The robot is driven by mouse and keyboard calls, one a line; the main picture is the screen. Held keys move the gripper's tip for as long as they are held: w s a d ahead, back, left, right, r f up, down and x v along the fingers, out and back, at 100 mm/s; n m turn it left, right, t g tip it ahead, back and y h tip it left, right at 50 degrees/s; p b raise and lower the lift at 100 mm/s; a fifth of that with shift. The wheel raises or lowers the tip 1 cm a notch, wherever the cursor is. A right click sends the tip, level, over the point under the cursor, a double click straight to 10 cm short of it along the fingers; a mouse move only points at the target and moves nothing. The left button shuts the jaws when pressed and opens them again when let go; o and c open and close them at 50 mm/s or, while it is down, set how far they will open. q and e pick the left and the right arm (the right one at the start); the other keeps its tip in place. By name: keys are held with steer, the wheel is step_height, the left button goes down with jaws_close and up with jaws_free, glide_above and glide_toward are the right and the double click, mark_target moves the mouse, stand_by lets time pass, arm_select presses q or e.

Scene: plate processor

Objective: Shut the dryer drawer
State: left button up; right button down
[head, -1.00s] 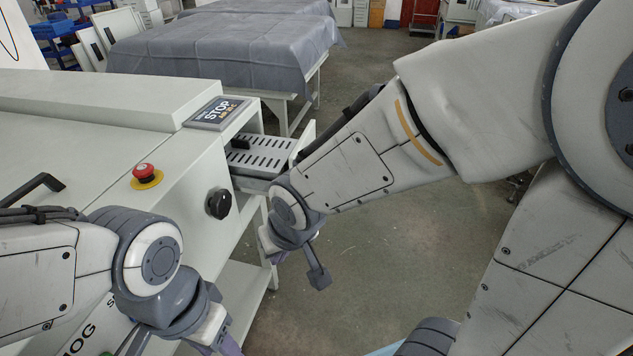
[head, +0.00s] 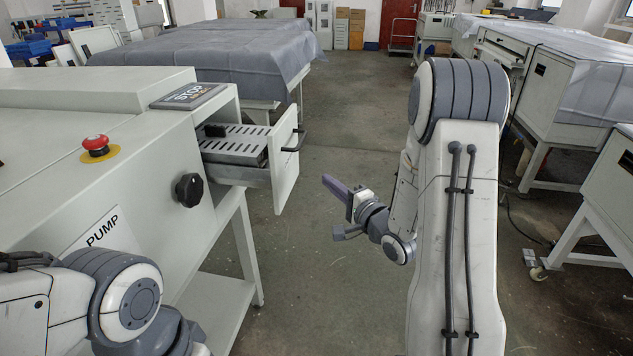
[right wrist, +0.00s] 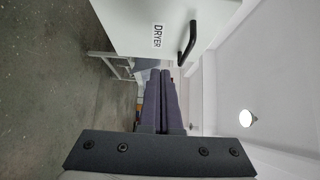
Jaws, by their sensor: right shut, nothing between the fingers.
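The dryer drawer (head: 285,175) is pulled out from the end of the light grey machine. It has a white front, a black handle (head: 294,142) and a slotted grey tray (head: 236,143) inside. In the right wrist view the white front (right wrist: 150,15) with its DRYER label and black handle (right wrist: 188,43) fills the upper part. My right gripper (head: 328,181) is shut and empty, to the right of the drawer front, slightly below the handle and apart from it. Its purple fingers lie together in the right wrist view (right wrist: 160,80). My left arm enters at lower left; its fingers are outside the head view.
A cloth-covered table (head: 200,60) stands behind. Covered equipment (head: 590,80) lines the right side. The floor (head: 335,120) between is clear.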

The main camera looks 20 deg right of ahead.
glide_toward(287, 160)
steer(key=w+d, duration=0.2)
steer(key=w, duration=0.2)
steer(key=shift+w+a, duration=0.65)
steer(key=shift+a, duration=0.35)
arm_select(q)
steer(key=shift+r, duration=0.15)
arm_select(e)
steer(key=shift+w+a, duration=0.3)
steer(key=shift+a, duration=0.15)
steer(key=shift+w+a, duration=0.1)
